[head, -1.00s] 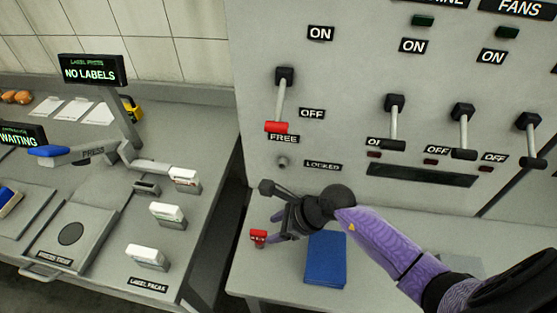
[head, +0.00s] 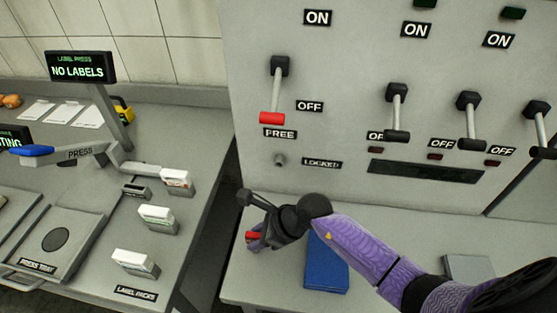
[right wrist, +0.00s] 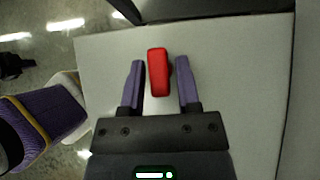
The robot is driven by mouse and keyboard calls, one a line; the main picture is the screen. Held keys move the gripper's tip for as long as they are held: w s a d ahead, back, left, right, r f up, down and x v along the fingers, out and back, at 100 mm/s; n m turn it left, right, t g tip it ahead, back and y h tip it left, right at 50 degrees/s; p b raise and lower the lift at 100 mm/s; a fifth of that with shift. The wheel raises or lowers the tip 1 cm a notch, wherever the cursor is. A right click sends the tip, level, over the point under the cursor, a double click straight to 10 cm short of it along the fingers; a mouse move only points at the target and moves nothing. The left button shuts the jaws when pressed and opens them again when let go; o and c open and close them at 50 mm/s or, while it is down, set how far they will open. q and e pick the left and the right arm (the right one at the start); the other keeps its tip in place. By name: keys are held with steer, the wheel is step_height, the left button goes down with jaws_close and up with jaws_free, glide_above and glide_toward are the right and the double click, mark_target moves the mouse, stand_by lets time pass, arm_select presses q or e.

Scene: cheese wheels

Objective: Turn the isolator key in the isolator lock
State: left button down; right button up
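The isolator key, a small red-handled piece, stands on the grey bench near its front left in the head view (head: 252,236). It also shows in the right wrist view (right wrist: 158,72). My right gripper (right wrist: 161,72) is open, with its two purple fingers on either side of the red handle and a gap visible at each side. In the head view my right gripper (head: 256,240) partly covers the key. The isolator lock (head: 280,160) is a small round socket on the grey panel, left of the LOCKED label and below FREE. My left gripper is not in view.
A red-handled lever (head: 272,118) hangs down above the lock. More levers with dark handles are to its right. A blue block (head: 327,266) lies on the bench (head: 380,225) beside my right arm. A label press bench (head: 190,225) stands at left, across a dark gap.

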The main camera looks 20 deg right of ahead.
mark_target(257, 235)
steer(key=c, duration=0.5)
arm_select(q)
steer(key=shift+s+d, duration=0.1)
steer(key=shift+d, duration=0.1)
arm_select(e)
jaws_close()
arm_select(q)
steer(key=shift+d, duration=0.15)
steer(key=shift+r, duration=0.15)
arm_select(e)
steer(key=shift+r, duration=0.15)
